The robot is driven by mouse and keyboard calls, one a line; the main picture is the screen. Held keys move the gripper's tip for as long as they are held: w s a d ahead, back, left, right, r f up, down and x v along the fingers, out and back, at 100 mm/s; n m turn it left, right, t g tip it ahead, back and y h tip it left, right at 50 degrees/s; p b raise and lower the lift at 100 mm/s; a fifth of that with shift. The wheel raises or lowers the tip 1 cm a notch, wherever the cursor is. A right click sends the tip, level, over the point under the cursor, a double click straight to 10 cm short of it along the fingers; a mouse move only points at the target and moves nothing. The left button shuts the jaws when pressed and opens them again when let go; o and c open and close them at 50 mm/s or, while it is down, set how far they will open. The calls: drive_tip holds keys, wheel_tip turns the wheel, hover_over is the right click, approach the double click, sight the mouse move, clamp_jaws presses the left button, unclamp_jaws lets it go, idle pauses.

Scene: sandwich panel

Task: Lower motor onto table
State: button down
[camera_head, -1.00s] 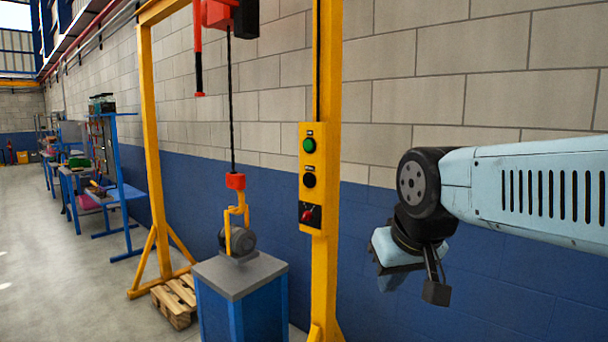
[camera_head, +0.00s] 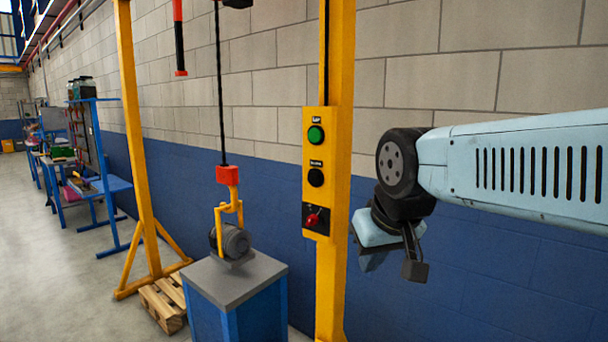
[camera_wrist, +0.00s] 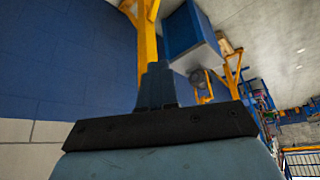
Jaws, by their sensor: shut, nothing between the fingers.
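The dark grey motor (camera_head: 236,241) hangs in a yellow hook (camera_head: 229,212) below a red block (camera_head: 227,175) on a dark hoist line. It is over the grey top of the blue table (camera_head: 260,290); I cannot tell whether it touches. The yellow control box (camera_head: 317,172) on the post has a green button (camera_head: 316,135), a black button (camera_head: 316,177) and a red switch (camera_head: 313,219). My gripper (camera_head: 371,262) is right of the box, apart from it, shut and empty. In the wrist view my gripper (camera_wrist: 157,70) points toward the yellow post, with the motor (camera_wrist: 200,80) beyond.
The yellow gantry post (camera_head: 336,280) stands between my gripper and the table. The other gantry leg (camera_head: 140,150) is further left, with a wooden pallet (camera_head: 163,303) at its foot. Blue workbenches (camera_head: 112,185) stand along the wall. The floor at left is clear.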

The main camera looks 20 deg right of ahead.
sight(311, 174)
drive_tip(key=shift+w, duration=0.1)
drive_tip(key=w+a+r+n, duration=0.1)
drive_tip(key=w+r, duration=0.3)
drive_tip(key=w, duration=0.5)
drive_tip(key=w+a+r+n+t+h, duration=0.1)
drive_tip(key=w+r+n, duration=0.2)
drive_tip(key=w, duration=0.6)
drive_tip(key=w+a+r+n, duration=0.2)
drive_tip(key=w+r, duration=0.4)
drive_tip(key=w, duration=0.4)
drive_tip(key=shift+t+h, duration=0.3)
drive_tip(key=shift+h, duration=0.1)
drive_tip(key=shift+w, duration=0.1)
drive_tip(key=shift+w+d+f, duration=0.75)
drive_tip(key=shift+w+f, duration=0.55)
drive_tip(key=shift+w, duration=0.05)
drive_tip(key=shift+w+d+f, duration=0.8)
drive_tip(key=shift+w+f, duration=0.55)
drive_tip(key=shift+w+d+f, duration=0.75)
drive_tip(key=shift+w+f, duration=0.55)
drive_tip(key=shift+w, duration=0.05)
drive_tip(key=shift+w+a, duration=0.1)
